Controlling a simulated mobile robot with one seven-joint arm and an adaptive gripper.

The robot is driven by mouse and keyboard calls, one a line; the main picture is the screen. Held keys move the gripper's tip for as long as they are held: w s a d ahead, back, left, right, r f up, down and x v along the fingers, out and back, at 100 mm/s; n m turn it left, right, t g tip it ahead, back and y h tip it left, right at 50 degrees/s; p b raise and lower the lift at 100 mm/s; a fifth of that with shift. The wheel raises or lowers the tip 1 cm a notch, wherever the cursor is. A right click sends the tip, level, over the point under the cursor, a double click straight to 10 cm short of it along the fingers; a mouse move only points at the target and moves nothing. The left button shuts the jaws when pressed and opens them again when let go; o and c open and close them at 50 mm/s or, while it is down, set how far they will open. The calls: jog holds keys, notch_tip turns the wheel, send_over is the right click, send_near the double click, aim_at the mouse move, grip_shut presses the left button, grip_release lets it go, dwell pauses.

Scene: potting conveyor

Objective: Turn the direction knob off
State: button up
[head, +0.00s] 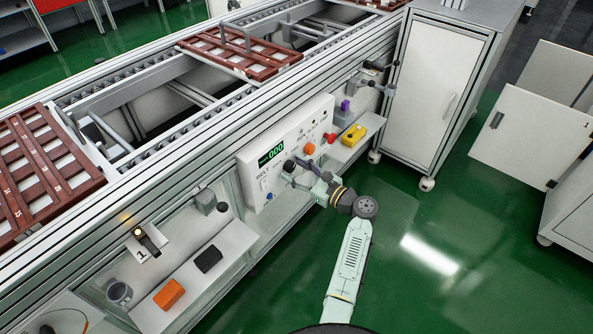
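A white control panel (248,182) on the side of the conveyor has a green "000" display (271,155) and the word BELT on its left part. An orange knob (310,149) and a red knob or button (331,138) stick out on its right part. My gripper (291,172) is at the lower middle of the panel, beside or over a dark knob-like part. I cannot tell whether they touch, or whether the fingers are open. The labels are too small to read, so which knob is the direction knob is unclear. My gripper hides part of the panel.
A yellow box with a dark button (354,135) sits on the shelf right of the panel. An orange block (169,294) and a black item (209,259) lie on the lower left shelf. A white cabinet (437,90) stands at right. The green floor is clear in front.

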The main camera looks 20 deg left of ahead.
jog(key=c, duration=1)
jog(key=n+b, duration=0.1)
jog(key=n, duration=0.1)
jog(key=n+b, duration=0.2)
jog(key=shift+f+n, duration=0.2)
jog(key=shift+n, duration=0.1)
jog(key=n+b, duration=0.2)
jog(key=n, duration=0.2)
jog(key=shift+r+b, duration=0.1)
jog(key=shift+b, duration=0.25)
jog(key=shift+r, duration=0.1)
jog(key=o, duration=1.2)
jog(key=shift+c, duration=0.2)
